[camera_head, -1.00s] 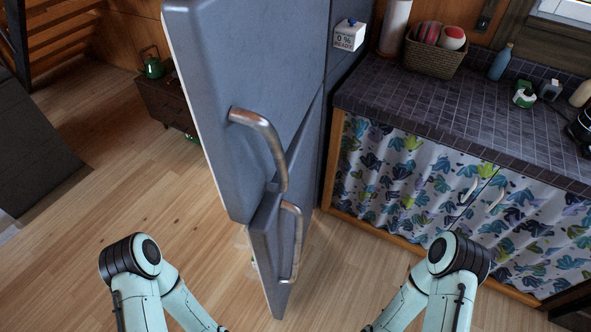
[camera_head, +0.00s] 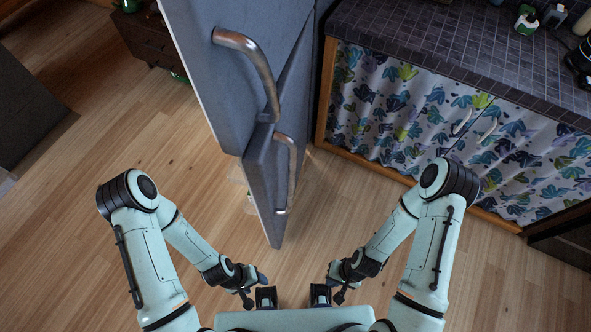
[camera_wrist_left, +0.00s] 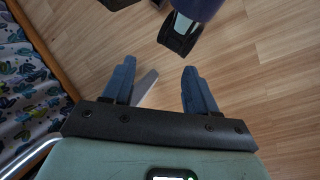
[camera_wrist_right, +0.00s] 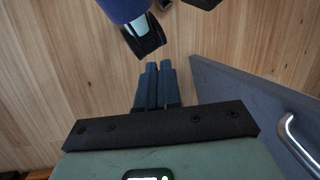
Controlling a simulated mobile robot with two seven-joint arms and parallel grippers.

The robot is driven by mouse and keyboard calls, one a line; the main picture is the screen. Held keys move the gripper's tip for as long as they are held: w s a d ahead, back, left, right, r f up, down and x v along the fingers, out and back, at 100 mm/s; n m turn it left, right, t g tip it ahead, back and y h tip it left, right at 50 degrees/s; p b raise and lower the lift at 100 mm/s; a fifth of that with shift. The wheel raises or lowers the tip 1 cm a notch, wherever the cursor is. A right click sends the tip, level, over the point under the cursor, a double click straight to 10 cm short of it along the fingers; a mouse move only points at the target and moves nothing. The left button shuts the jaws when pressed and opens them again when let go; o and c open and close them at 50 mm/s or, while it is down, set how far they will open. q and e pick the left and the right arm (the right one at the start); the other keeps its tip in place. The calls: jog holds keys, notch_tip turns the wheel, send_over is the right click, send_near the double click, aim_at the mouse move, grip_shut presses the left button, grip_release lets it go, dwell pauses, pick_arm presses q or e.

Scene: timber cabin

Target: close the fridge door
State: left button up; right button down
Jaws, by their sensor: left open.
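The fridge is blue-grey, with an upper door (camera_head: 205,75) and a lower door (camera_head: 262,185), each with a curved metal handle. The lower door stands out at an angle towards me, and a little of what is behind it shows at its left. I cannot tell if the upper door is shut. My left gripper (camera_head: 262,279) is below the lower door in the head view; its fingers are apart and empty in the left wrist view (camera_wrist_left: 160,88). My right gripper (camera_head: 332,268) is to its right; its fingers are together in the right wrist view (camera_wrist_right: 157,85), beside a grey door panel (camera_wrist_right: 250,95).
A curtained counter (camera_head: 430,125) with a dark tiled top (camera_head: 400,40) stands right of the fridge. A small dark cabinet (camera_head: 150,42) is behind at the left. A dark grey piece of furniture (camera_head: 30,105) is at the far left. The wooden floor around the lower door is clear.

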jog(key=w+f+m+g+y+b, duration=0.25)
jog(key=w+m+y+b, duration=0.35)
jog(key=m, duration=0.4)
jog(key=w+d+r+m+t+y+b, duration=0.25)
jog(key=w+r+t+y, duration=0.2)
jog(key=w, duration=0.35)
jog(key=w+d+r+m+t+y+b, duration=0.2)
jog(key=w+r+m+t+y, duration=0.2)
jog(key=w+r, duration=0.3)
pick_arm(q)
notch_tip(320, 180, down, 10)
jog(key=s, duration=0.1)
jog(key=shift+s, duration=0.2)
pick_arm(e)
jog(key=w+f+x, duration=0.1)
jog(key=f+x, duration=0.1)
jog(key=x, duration=1.1)
jog(key=shift+w, duration=0.25)
pick_arm(q)
jog(key=shift+f, duration=0.1)
pick_arm(e)
jog(key=shift+h, duration=0.25)
jog(key=shift+a, duration=0.25)
